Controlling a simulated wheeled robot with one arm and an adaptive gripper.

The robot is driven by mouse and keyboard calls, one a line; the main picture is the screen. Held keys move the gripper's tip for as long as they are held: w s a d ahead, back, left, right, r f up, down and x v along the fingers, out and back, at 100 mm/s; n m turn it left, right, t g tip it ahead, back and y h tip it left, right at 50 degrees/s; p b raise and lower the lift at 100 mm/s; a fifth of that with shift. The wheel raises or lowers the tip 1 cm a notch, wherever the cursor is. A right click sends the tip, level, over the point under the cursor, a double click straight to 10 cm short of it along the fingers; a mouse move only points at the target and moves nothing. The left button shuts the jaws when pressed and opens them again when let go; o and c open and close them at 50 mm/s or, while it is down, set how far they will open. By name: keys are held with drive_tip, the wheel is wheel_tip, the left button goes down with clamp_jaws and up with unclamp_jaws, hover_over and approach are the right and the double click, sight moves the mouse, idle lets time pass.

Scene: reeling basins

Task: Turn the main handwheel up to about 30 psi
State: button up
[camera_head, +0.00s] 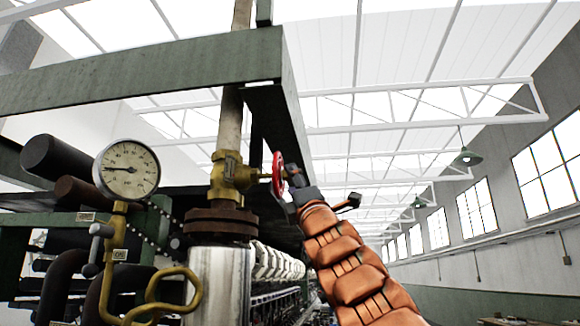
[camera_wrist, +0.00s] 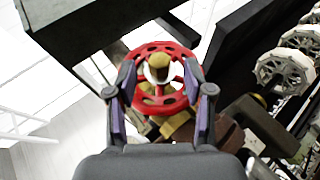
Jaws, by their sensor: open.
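The red handwheel (camera_head: 278,174) sits on a brass valve (camera_head: 231,175) on the vertical pipe. In the wrist view the handwheel (camera_wrist: 181,62) faces the camera, with its brass hub in the middle. My gripper (camera_wrist: 163,80) is open, its two purple-padded fingers at the left and right sides of the wheel rim; I cannot tell whether they touch it. In the head view my gripper (camera_head: 297,183) is at the right side of the wheel, small and partly hidden. The round pressure gauge (camera_head: 127,169) stands left of the valve, its needle pointing left; its numbers are too small to read.
A green steel beam (camera_head: 150,75) crosses above the valve, and a dark post comes down just behind the wheel. White reels (camera_wrist: 290,58) stand at the right in the wrist view. The right side is open.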

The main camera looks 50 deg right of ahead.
drive_tip(key=shift+p+x, duration=0.8)
drive_tip(key=shift+x, duration=0.55)
drive_tip(key=shift+a, duration=0.1)
clamp_jaws()
